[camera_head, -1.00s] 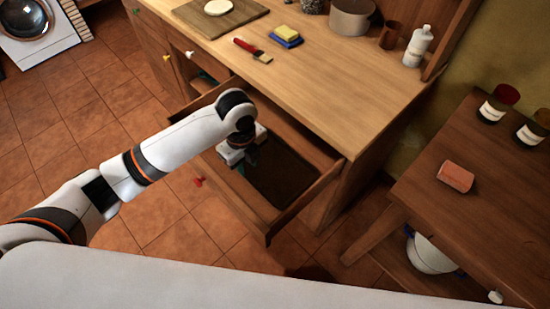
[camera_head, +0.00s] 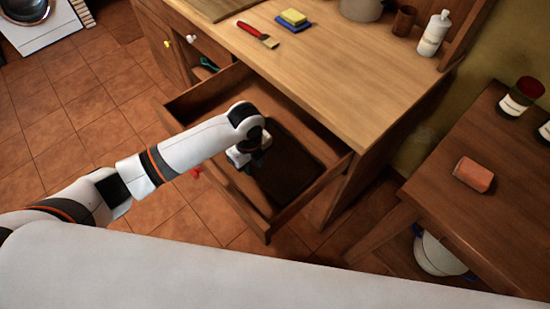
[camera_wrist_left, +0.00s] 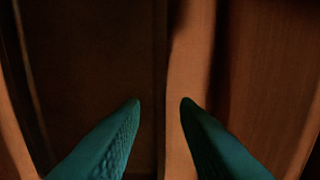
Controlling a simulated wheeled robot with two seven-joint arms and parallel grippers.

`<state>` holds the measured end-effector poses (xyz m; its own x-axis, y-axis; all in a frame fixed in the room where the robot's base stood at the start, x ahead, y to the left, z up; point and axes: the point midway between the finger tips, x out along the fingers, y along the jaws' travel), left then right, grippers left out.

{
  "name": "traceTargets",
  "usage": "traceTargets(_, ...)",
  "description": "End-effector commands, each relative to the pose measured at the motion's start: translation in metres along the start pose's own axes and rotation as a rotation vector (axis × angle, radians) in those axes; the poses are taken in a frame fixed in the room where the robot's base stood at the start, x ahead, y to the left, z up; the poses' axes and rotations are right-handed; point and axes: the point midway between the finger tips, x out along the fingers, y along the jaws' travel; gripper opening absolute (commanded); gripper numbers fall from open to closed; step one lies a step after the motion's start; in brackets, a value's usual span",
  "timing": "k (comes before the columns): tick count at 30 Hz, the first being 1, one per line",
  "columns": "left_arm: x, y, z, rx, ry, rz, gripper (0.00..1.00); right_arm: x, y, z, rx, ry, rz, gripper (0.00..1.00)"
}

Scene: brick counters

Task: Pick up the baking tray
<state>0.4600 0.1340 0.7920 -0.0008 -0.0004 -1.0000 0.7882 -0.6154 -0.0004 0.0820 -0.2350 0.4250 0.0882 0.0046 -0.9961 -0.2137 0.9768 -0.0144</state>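The dark, flat baking tray (camera_head: 291,168) lies in the open wooden drawer (camera_head: 263,222) below the counter in the head view. My left gripper (camera_head: 257,160) is in the drawer at the tray's left side; its fingers are mostly hidden there by the wrist. In the left wrist view, its two teal fingers (camera_wrist_left: 161,102) are apart with nothing clearly held between them. A dark flat surface (camera_wrist_left: 95,60) fills the left there, beside a lighter wooden strip (camera_wrist_left: 188,70). I cannot tell whether the fingers touch the tray. My right gripper is not in view.
The counter above holds a red-handled brush (camera_head: 258,34), sponges (camera_head: 292,18) and a white bottle (camera_head: 433,34). A side table (camera_head: 440,210) with an orange block (camera_head: 473,174) and jars (camera_head: 521,97) stands at the right. Tiled floor lies free at the left.

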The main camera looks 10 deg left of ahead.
Motion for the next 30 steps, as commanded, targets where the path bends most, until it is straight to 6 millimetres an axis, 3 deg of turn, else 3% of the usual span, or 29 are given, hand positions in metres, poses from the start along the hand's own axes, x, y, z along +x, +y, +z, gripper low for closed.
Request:
traceTargets(9, 0.044, 0.003, -0.004, 0.000, 0.000, -0.002, 0.28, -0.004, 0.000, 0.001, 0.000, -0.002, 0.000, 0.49)
traceTargets(18, 0.049, 0.003, -0.004, 0.001, 0.001, -0.001, 0.28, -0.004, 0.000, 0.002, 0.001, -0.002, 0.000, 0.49)
traceTargets(24, 0.049, 0.003, -0.005, 0.000, 0.001, 0.000, 0.00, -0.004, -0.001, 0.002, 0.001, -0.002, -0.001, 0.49)
traceTargets(30, 0.048, 0.003, -0.005, 0.000, 0.002, 0.002, 0.00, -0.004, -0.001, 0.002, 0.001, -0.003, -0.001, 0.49)
